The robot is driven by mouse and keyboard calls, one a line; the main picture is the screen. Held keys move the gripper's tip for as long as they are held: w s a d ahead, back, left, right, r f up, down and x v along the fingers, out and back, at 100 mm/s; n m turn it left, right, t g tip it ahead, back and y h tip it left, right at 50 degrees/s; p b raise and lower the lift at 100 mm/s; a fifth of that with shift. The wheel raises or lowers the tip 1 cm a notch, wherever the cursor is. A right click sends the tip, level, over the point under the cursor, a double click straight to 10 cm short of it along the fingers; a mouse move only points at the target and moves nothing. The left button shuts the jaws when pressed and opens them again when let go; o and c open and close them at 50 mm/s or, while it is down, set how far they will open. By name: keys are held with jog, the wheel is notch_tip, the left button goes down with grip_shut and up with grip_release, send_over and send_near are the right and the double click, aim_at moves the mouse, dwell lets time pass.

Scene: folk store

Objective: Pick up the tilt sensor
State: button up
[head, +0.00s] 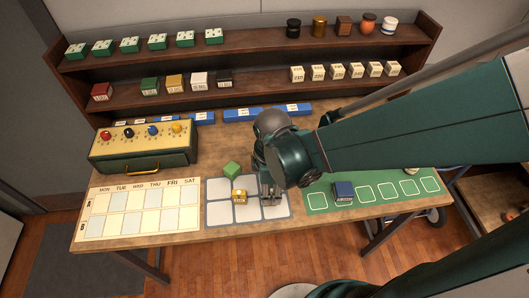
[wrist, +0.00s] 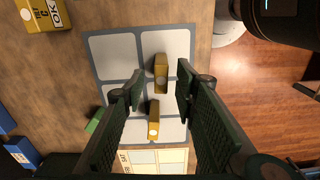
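I cannot read a label that names the tilt sensor. A small yellow block (wrist: 160,72), perhaps it, lies on the grey grid mat (head: 219,212) between my gripper's fingertips in the wrist view. A second yellow block (wrist: 153,120) lies on the mat nearer the calendar; it also shows in the head view (head: 239,196). My gripper (head: 268,195) points down over the mat's right part. In the wrist view my gripper (wrist: 160,80) is open, with gaps between its fingers and the first block. In the head view my gripper and arm hide that block.
A green block (head: 231,169) sits at the mat's far edge. A dark blue block (head: 344,191) lies on the green mat (head: 395,192). A calendar board (head: 137,212) and a case with knobs (head: 145,148) are at left. Shelves (head: 250,92) stand behind.

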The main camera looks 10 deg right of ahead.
jog(key=shift+f, duration=0.15)
jog(key=shift+s+f+b, duration=0.1)
jog(key=shift+f+b, duration=0.55)
jog(key=shift+f, duration=1.8)
jog(key=shift+c, duration=0.4)
grip_shut()
